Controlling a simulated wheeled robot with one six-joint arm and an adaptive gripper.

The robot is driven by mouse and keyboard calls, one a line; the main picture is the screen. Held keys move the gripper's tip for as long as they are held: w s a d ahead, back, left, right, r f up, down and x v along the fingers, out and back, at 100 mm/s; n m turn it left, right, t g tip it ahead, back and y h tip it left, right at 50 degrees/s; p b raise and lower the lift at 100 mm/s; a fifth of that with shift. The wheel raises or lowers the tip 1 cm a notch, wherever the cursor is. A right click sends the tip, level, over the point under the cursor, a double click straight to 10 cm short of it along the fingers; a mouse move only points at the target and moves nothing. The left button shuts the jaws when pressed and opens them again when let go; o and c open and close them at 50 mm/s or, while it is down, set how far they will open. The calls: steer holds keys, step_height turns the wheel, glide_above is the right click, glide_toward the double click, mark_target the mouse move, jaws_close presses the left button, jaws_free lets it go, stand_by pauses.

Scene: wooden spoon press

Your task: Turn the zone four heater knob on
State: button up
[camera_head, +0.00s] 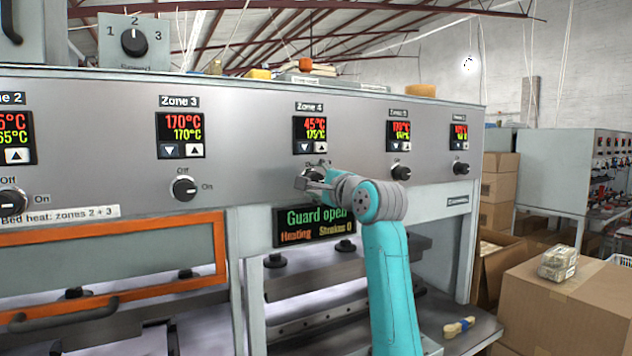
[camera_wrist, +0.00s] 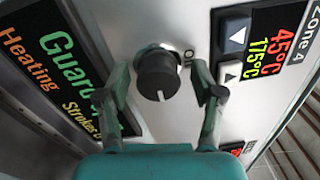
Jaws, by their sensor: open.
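The zone four heater knob (camera_wrist: 157,74) is a round black knob on the grey panel. In the wrist view its white pointer mark faces the bottom of the picture, and a partly covered label shows beside it. My gripper (camera_wrist: 160,84) is open, with one finger on each side of the knob; I cannot tell whether either touches it. In the head view my gripper (camera_head: 312,182) covers most of the knob, below the Zone 4 display (camera_head: 309,135). That display reads 45°C in red above 175°C in green.
The zone 3 knob (camera_head: 184,188) is to the left, and another knob (camera_head: 401,172) is close on the right. A "Guard open" screen (camera_head: 290,228) is just below my gripper. Cardboard boxes (camera_head: 560,300) stand at the right.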

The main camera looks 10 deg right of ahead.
steer(key=v, duration=1.2)
